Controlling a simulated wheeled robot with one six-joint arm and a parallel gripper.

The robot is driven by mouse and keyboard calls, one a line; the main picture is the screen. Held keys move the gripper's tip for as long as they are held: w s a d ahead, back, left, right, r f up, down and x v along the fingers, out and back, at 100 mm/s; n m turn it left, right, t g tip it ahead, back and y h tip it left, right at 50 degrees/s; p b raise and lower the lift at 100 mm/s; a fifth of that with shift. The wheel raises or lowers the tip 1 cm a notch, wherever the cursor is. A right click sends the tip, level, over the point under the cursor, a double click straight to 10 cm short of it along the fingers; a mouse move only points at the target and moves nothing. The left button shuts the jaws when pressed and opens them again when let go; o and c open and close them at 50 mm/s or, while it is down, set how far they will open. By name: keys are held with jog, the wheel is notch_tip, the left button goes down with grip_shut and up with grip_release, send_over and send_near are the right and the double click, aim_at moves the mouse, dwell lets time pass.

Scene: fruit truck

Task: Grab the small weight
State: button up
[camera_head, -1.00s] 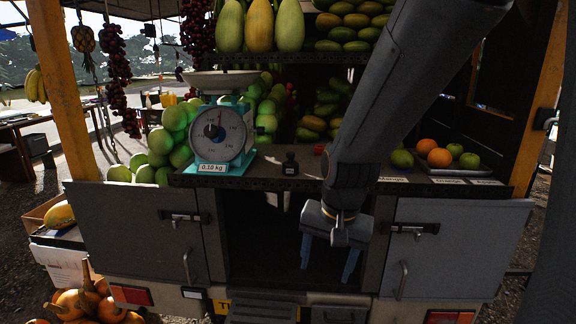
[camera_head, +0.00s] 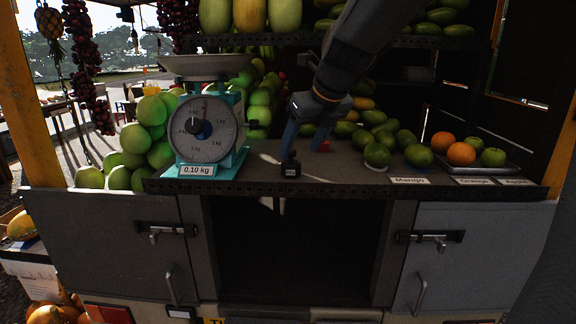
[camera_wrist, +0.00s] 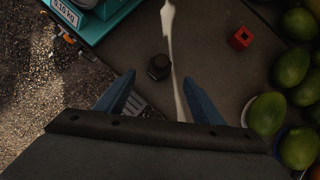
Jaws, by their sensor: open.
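The small weight (camera_head: 291,168) is a dark, squat block with a knob on top and a small pale label. It stands upright on the counter, to the right of the scale. In the wrist view the small weight (camera_wrist: 159,67) lies beyond the fingertips, between their lines and a little left of centre. My gripper (camera_head: 306,146) hangs over the counter with its blue fingers apart and empty. In the head view its left finger overlaps the weight's upper edge; I cannot tell whether they touch. In the wrist view my gripper (camera_wrist: 158,88) shows a clear gap to the weight.
The turquoise scale (camera_head: 240,163), reading 0.10 kg, stands left of the weight. A red cube (camera_head: 325,146) lies to the right, also seen in the wrist view (camera_wrist: 241,38). Green fruit (camera_head: 377,155) and a tray (camera_head: 484,169) fill the counter's right. The front edge drops off.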

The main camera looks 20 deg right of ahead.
aim_at(294, 154)
jog(key=shift+w+r+p+x, duration=0.2)
jog(key=shift+p+x, duration=0.15)
jog(key=shift+x, duration=1.55)
jog(key=shift+w+r+p+x, duration=0.15)
jog(key=shift+p+x, duration=0.15)
jog(key=shift+x, duration=1.65)
jog(key=shift+a+f, duration=0.1)
jog(key=shift+a, duration=0.05)
jog(key=shift+c, duration=0.5)
jog(key=c, duration=1.5)
